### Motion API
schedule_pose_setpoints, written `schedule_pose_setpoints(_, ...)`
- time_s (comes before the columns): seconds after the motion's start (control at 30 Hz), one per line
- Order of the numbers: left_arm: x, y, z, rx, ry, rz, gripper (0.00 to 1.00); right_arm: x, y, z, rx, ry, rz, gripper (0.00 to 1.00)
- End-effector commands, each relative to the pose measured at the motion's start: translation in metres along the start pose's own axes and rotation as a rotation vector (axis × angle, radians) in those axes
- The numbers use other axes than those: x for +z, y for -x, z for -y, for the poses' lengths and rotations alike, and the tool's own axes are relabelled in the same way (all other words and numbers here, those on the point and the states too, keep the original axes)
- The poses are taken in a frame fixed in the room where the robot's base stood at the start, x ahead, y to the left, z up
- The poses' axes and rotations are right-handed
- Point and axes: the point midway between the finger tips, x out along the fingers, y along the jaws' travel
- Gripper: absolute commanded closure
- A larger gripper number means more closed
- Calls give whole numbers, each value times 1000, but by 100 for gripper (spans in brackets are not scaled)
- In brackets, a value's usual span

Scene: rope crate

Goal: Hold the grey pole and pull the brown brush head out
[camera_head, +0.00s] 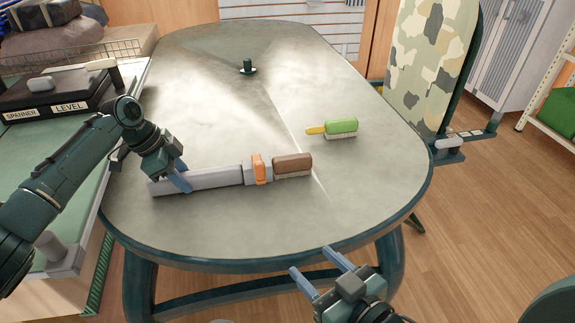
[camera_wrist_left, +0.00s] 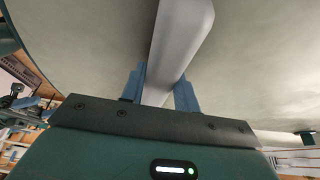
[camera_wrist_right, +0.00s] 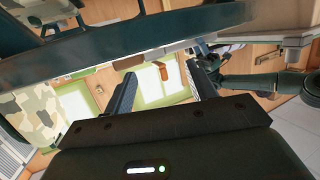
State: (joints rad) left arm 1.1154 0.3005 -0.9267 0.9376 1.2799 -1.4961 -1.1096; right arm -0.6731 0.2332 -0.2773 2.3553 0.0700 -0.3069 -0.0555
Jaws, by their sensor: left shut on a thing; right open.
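The grey pole (camera_head: 212,178) lies on the table, running from the left toward the middle. An orange collar (camera_head: 259,169) sits near its right end, and the brown brush head (camera_head: 292,166) with pale bristles is at that end, up against the pole. My left gripper (camera_head: 182,181) is shut on the grey pole near its left end; the left wrist view shows the pole (camera_wrist_left: 178,45) between both fingers. My right gripper (camera_head: 316,268) is open and empty at the table's front edge, apart from the brush head. The right wrist view shows nothing between its fingers.
A green brush with a yellow handle (camera_head: 339,128) lies right of the brown head. A small dark fitting (camera_head: 247,67) stands at the back of the round-ended table (camera_head: 220,232). A bench with boxes is at the left, a camouflage board (camera_head: 425,60) at the right.

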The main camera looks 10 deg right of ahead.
Motion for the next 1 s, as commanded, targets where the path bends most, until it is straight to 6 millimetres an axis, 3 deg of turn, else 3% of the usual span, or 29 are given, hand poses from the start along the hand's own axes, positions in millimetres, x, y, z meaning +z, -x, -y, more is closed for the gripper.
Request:
schedule_pose_setpoints(0.3, 2, -2, -1, 5, 2, 3, 100, -58, -78, 16, -151, 268, -137, 44)
schedule_pose_setpoints(0.57, 2, -3, -1, 5, 2, 3, 100, -108, -130, 9, -197, 540, -203, 44)
schedule_pose_setpoints(0.77, 2, -3, -1, 6, 2, 4, 100, -154, -164, -14, -172, 763, -227, 44)
schedule_pose_setpoints(0.9, 2, -3, -2, 6, 2, 4, 100, -190, -185, -40, -118, 913, -219, 44)
schedule_pose_setpoints(1.0, 2, -3, -2, 6, 2, 4, 100, -184, -223, -70, -82, 951, -30, 44)
